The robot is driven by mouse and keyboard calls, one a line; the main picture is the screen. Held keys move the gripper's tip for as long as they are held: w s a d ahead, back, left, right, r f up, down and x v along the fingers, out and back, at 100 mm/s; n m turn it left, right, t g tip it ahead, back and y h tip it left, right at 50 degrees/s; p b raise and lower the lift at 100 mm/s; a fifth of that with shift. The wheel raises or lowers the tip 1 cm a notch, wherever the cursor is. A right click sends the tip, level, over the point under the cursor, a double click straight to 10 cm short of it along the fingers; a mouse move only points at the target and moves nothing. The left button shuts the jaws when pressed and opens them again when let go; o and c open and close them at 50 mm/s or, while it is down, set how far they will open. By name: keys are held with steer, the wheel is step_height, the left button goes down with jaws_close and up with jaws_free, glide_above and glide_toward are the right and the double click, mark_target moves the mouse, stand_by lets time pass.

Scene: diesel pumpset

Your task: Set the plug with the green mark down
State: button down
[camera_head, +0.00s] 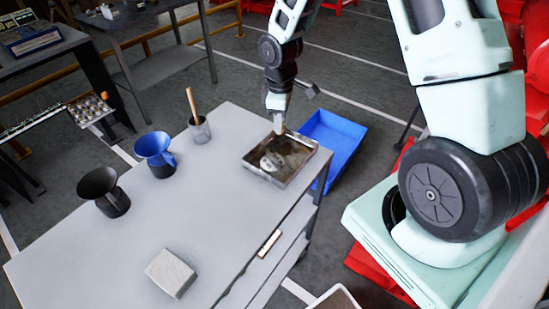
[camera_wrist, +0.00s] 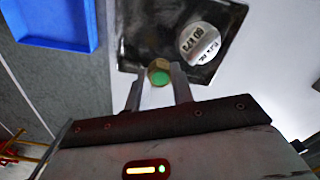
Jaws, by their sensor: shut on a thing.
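The plug with the green mark (camera_wrist: 159,76) is between my fingertips in the wrist view, its green face toward the camera. My gripper (camera_wrist: 158,88) is shut on it. In the head view my gripper (camera_head: 278,118) points down over the far part of a shallow metal tray (camera_head: 308,169) at the table's right end. The tray also shows in the wrist view (camera_wrist: 137,32), with a dark, stained floor. The plug is hard to make out in the head view. I cannot tell whether it touches the tray.
A round grey lettered piece (camera_wrist: 199,43) lies in the tray. A blue bin (camera_head: 338,136) is beyond the table edge. A cup with a wooden handle (camera_head: 199,128), blue funnel (camera_head: 154,148), black funnel (camera_head: 101,187) and pale block (camera_head: 171,273) stand on the table. Its middle is clear.

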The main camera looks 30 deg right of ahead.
mark_target(290, 147)
steer(key=s+d+r+n, duration=0.1)
steer(key=d+r+n, duration=0.25)
steer(key=n, duration=0.75)
steer(key=shift+n, duration=0.3)
step_height(290, 147, down, 11)
steer(key=shift+r+p, duration=0.2)
steer(key=shift+p, duration=0.4)
steer(key=shift+f, duration=0.1)
steer(key=c, duration=1.1)
jaws_free()
steer(key=shift+c, duration=0.2)
